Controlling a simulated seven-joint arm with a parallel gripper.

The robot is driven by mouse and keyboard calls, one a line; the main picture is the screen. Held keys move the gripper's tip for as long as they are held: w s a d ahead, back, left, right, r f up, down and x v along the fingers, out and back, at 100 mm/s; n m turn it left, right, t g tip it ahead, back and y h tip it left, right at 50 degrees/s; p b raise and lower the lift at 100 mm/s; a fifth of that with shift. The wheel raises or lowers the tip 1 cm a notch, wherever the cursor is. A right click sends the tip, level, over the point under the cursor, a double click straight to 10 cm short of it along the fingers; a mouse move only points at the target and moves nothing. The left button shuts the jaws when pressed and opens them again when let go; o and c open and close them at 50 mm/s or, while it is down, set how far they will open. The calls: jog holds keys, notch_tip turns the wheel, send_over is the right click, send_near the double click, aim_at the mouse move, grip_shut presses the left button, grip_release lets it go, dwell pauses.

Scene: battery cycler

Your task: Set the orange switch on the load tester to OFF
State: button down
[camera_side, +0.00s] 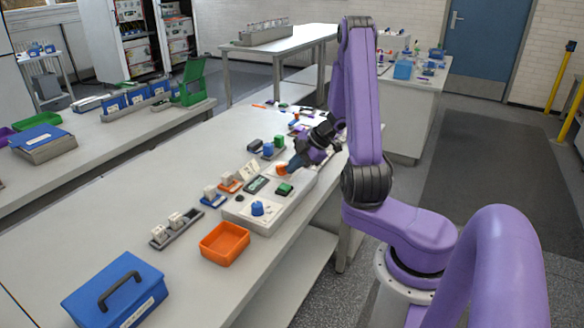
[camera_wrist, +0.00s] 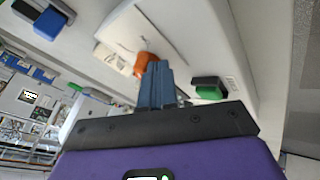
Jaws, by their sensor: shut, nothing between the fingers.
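The load tester is a pale box (camera_side: 238,209) on the bench in the side view, and its panel (camera_wrist: 215,35) fills the upper middle of the wrist view. The orange switch (camera_side: 281,170) is at the far part of the box. It also shows in the wrist view (camera_wrist: 147,62), partly hidden by my fingers. My gripper (camera_side: 289,166) is shut and empty, with its fingertips at or very near the orange switch. In the wrist view the blue-grey fingers (camera_wrist: 154,68) overlap its lower part; contact and the switch's setting cannot be told.
A green switch (camera_side: 285,189) and a blue knob (camera_side: 257,208) sit on the same box. The wrist view shows a green part (camera_wrist: 209,93) beside my fingers. An orange tray (camera_side: 224,243) and a blue case (camera_side: 114,292) stand at the near end of the bench.

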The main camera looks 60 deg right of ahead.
jog(key=shift+d+n, duration=0.4)
jog(key=shift+d, duration=0.1)
jog(key=n+y, duration=0.1)
jog(key=n+g+y, duration=0.1)
jog(key=d+n, duration=0.1)
jog(key=n, duration=0.1)
jog(key=shift+w+g+y, duration=0.3)
jog(key=shift+w+y, duration=0.05)
jog(key=shift+y, duration=0.05)
jog(key=shift+w+d, duration=0.35)
jog(key=shift+d, duration=0.05)
jog(key=shift+a, duration=0.1)
